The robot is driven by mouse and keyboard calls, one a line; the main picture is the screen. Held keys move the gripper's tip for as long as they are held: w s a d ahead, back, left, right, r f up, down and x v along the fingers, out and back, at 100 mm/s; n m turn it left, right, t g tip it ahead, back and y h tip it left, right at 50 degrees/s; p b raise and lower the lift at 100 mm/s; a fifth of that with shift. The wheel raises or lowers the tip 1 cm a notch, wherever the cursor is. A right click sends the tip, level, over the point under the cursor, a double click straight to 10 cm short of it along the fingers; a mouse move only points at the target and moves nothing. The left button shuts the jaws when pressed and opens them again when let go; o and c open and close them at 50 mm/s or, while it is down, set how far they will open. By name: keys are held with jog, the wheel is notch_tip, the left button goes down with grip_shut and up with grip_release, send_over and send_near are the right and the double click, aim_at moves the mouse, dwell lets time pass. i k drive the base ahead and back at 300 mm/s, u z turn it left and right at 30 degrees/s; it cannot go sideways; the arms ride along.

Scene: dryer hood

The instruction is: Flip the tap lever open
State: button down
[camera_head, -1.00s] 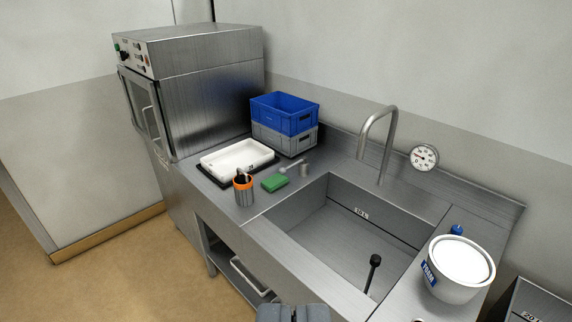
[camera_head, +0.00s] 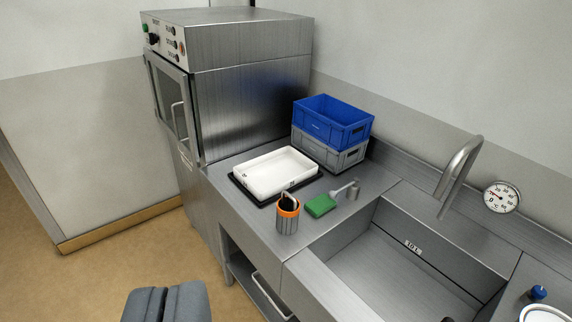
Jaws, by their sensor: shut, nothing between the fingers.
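The metal tap spout (camera_head: 463,168) arches over the back edge of the sink (camera_head: 395,270). A small metal post with a slanted lever-like arm (camera_head: 353,190) stands on the counter left of the sink. I take this to be the tap lever; its arm points left toward a green sponge-like block (camera_head: 320,206). My gripper (camera_head: 165,292) is shut and empty at the bottom left of the view. It is in front of the floor and the counter's left end, well apart from the lever and the spout.
A metal hood machine (camera_head: 235,85) stands at the left. A white tray (camera_head: 278,172), an orange-rimmed cup (camera_head: 288,215) and blue (camera_head: 333,121) and grey crates (camera_head: 330,152) crowd the counter. A dial gauge (camera_head: 501,197) is on the wall. A blue knob (camera_head: 537,293) sits at right.

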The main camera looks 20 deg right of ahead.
aim_at(331, 194)
jog(key=u, duration=0.05)
jog(key=i, duration=1.6)
jog(key=z, duration=0.65)
